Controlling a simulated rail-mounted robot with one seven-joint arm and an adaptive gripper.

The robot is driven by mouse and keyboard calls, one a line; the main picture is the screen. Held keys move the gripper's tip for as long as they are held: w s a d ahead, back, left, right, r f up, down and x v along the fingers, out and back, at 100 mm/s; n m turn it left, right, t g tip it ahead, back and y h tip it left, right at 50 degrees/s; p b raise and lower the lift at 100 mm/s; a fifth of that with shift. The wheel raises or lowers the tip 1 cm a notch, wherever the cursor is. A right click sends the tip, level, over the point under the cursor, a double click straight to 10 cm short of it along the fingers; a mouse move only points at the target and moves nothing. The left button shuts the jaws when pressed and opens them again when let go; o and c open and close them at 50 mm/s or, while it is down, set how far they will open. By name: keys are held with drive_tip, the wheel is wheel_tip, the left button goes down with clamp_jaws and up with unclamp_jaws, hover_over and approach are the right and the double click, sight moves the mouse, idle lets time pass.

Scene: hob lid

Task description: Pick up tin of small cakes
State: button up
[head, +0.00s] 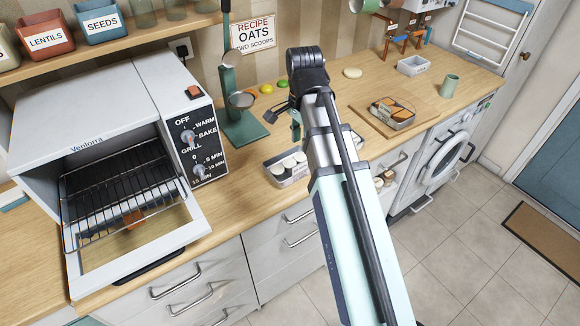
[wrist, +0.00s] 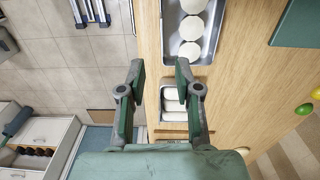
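My gripper (wrist: 158,82) is open and empty, pointing down over the counter's front edge; its dark end also shows in the head view (head: 284,120). In the wrist view, a metal tin with round pale pieces (wrist: 171,50) lies beyond the fingertips. It stands on the counter in the head view (head: 291,182). A smaller tin with pale oblong pieces (wrist: 164,107) shows between the fingers, partly covered by the right finger; my arm mostly hides it in the head view. Another tin with brown pieces (head: 402,124) sits on a board. I cannot tell which holds the small cakes.
An open toaster oven (head: 110,90) stands left on the counter, its door lowered. A green stand (head: 243,132) stands behind the round-piece tin, with a lemon and a lime (head: 282,84) nearby. A board (head: 372,122), grey box (head: 412,66) and green mug (head: 449,85) are right.

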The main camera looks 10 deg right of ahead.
sight(300, 164)
drive_tip(key=shift+w+f+p, duration=0.1)
drive_tip(key=shift+f+p, duration=1.45)
drive_tip(key=shift+f, duration=4)
drive_tip(key=shift+c, duration=0.3)
clamp_jaws()
